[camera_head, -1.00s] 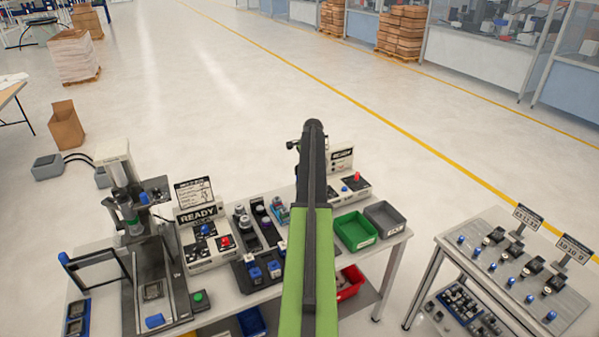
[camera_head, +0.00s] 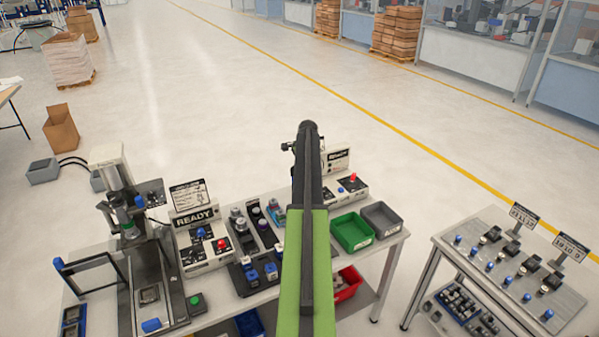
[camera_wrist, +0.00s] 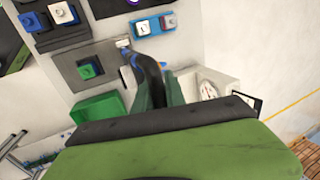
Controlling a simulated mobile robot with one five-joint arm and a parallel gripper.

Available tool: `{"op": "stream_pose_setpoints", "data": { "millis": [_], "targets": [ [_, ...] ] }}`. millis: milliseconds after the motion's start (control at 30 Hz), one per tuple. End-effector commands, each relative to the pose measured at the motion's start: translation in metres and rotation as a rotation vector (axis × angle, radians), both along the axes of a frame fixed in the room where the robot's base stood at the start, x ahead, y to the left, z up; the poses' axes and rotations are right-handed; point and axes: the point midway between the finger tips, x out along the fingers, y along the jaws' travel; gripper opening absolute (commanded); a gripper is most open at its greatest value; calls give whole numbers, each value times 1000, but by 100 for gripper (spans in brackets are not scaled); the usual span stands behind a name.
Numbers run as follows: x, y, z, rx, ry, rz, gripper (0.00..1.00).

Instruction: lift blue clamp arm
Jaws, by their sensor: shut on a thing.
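In the wrist view, my gripper (camera_wrist: 155,90) has its dark fingers together around the end of a dark curved lever with blue parts, which I take as the blue clamp arm (camera_wrist: 142,62). The lever runs up and left to a small pale fitting at the edge of a grey plate. A green square part (camera_wrist: 90,69) sits on that plate, left of the lever. In the head view, my green and black arm covers the gripper and the lever, so the lever's tilt cannot be told there.
A green bin (camera_head: 352,232) and a grey bin (camera_head: 382,218) stand right of my arm. A press stand (camera_head: 140,230) and a READY panel (camera_head: 195,219) stand left. A second table (camera_head: 500,285) stands at right.

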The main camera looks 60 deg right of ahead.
Motion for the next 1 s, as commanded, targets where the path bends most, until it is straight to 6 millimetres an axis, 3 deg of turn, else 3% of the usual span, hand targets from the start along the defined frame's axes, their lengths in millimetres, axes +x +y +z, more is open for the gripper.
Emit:
{"op": "stream_pose_setpoints", "data": {
  "millis": [400, 433, 600, 1000],
  "targets": [
    [5, 5, -1, 7, -1, 8, 0],
    [5, 6, -1, 8, -1, 9, 17],
    [4, 4, -1, 5, -1, 7, 37],
    [1, 3, 7, 3, -1, 4, 37]
  ]
}}
